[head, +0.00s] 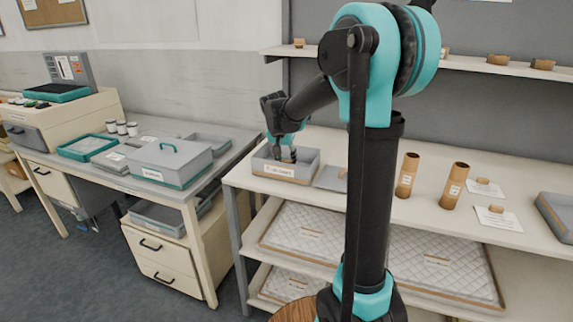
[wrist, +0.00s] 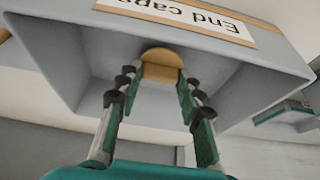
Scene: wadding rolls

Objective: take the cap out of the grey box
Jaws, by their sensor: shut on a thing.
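The grey box (head: 257,167) stands open on the left end of the shelf top, with a label on its front. In the wrist view the box (wrist: 60,48) appears upside down, its label reading "End caps". The tan round cap (wrist: 161,57) lies between my fingertips, inside the box near the labelled wall. My gripper (wrist: 157,74) is shut on the cap, one green-padded finger on each side. In the head view my gripper (head: 288,154) points down into the box, and the box wall hides the cap.
A flat grey lid (head: 331,179) lies right of the box. Two brown tubes (head: 408,175) stand farther right, beside small cards with pieces on them. A grey tray (head: 556,213) is at the far right. A shelf (head: 470,64) runs above the box.

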